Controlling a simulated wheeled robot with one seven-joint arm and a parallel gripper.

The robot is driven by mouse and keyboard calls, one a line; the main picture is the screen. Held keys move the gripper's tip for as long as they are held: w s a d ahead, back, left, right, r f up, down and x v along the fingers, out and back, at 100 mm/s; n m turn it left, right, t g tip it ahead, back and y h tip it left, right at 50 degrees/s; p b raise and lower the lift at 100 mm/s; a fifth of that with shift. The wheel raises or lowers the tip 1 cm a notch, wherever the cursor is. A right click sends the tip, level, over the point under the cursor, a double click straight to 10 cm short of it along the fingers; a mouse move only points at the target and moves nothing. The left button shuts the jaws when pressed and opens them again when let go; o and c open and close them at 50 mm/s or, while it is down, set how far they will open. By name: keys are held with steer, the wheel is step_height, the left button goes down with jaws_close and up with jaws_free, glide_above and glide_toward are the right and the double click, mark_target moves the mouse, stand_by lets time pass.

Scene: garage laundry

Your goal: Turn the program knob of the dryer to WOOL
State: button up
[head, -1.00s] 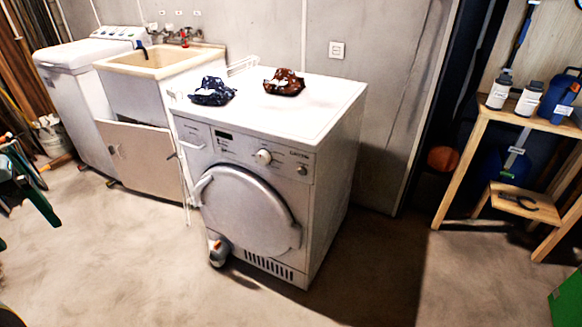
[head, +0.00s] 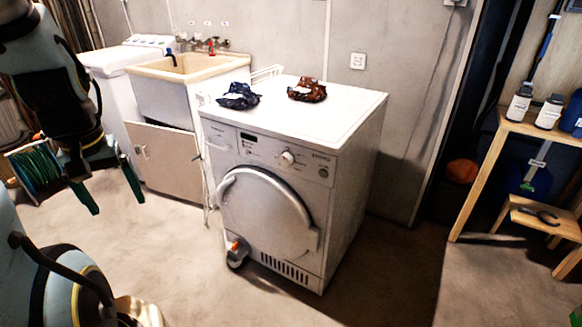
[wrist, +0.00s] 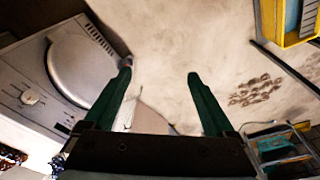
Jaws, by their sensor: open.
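The white dryer (head: 265,225) stands in the middle of the head view, its round door closed. Its program knob (head: 288,157) is a small pale round knob on the front panel, right of the dark display. The knob's setting and the WOOL label are too small to read. In the wrist view the dryer (wrist: 40,65) is at the left, turned in the picture, with the knob (wrist: 30,97) visible. My gripper (head: 118,206) has dark green fingers, is open and empty, and is well left of the dryer. In the wrist view its fingers (wrist: 159,72) point across bare floor.
Two crumpled cloths, blue (head: 238,96) and brown (head: 307,90), lie on the dryer top. A grey and orange object (head: 237,252) stands at its lower front. A sink cabinet (head: 165,160) is to its left, a wooden bench (head: 487,160) to its right.

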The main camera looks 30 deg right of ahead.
steer(key=w+d+f+t+h+b, duration=0.1)
steer(key=w+d+f+t+b, duration=0.1)
steer(key=w+d+f+b, duration=0.4)
steer(key=n+t+h+b, duration=0.5)
steer(key=n+h+b, duration=0.2)
steer(key=h+b, duration=0.6)
glide_toward(284, 162)
steer(key=shift+h, duration=0.8)
steer(key=x, duration=0.2)
steer(key=p+x, duration=0.1)
steer(key=x, duration=0.2)
steer(key=f+p+x, duration=0.1)
steer(key=x, duration=0.2)
steer(key=shift+w+d+f, duration=0.1)
steer(key=shift+w, duration=0.2)
steer(key=shift+c, duration=0.4)
steer(key=c, duration=1.3)
